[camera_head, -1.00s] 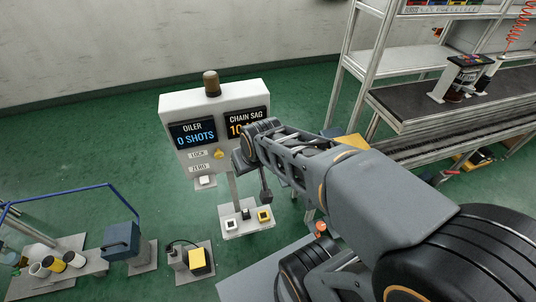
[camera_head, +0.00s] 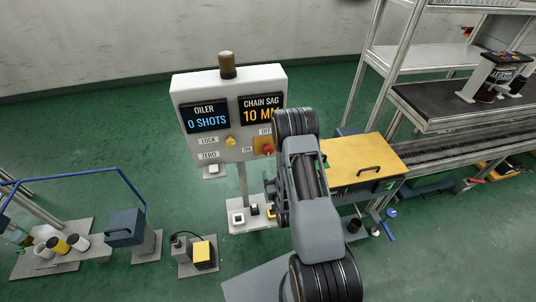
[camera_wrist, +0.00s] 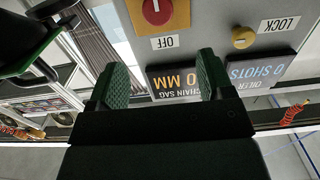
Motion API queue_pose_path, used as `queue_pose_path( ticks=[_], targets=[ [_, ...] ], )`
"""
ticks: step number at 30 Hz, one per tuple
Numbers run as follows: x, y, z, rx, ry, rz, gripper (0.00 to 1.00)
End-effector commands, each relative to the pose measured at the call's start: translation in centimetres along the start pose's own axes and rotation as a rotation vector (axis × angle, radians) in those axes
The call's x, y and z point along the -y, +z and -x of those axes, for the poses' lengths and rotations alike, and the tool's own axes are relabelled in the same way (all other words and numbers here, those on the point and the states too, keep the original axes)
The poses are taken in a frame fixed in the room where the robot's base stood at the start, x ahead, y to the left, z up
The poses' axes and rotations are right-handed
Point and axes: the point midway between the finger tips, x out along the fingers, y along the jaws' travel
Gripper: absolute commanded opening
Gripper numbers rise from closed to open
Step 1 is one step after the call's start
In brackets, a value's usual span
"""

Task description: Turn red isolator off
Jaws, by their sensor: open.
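The red isolator (camera_head: 268,149) is a round red knob on a yellow plate, at the lower right of the white control panel (camera_head: 190,88). An OFF label sits above it and an ON label to its left. In the upside-down wrist view the red knob (camera_wrist: 157,14) is at the top edge, partly cut off, with a short white mark. My gripper (camera_wrist: 162,78) is open and empty, its two green-padded fingers apart below the knob in that picture and not touching it. In the head view my arm hides the gripper.
The panel also has a yellow LOCK knob (camera_head: 230,142), two displays and a brown beacon (camera_head: 227,65). A yellow-topped bench (camera_head: 350,165) stands to the right. Metal shelving (camera_head: 420,58) is further right. Button boxes stand on the floor below the panel.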

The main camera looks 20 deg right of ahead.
Motion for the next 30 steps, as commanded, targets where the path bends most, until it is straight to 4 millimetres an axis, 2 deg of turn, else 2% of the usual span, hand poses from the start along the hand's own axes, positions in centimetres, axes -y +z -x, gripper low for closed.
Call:
queue_pose_path(
  ticks=[5,8,21,30],
  targets=[
    [-0.2,0.6,-0.2,-0.035,0.005,-0.001,0.74],
    [-0.2,0.4,-1.5,-0.041,0.006,-0.001,0.74],
    [-0.2,0.2,-9.6,-0.037,0.005,-0.002,0.74],
    [-0.2,0.1,-12.6,-0.036,0.005,-0.002,0.74]
  ],
)
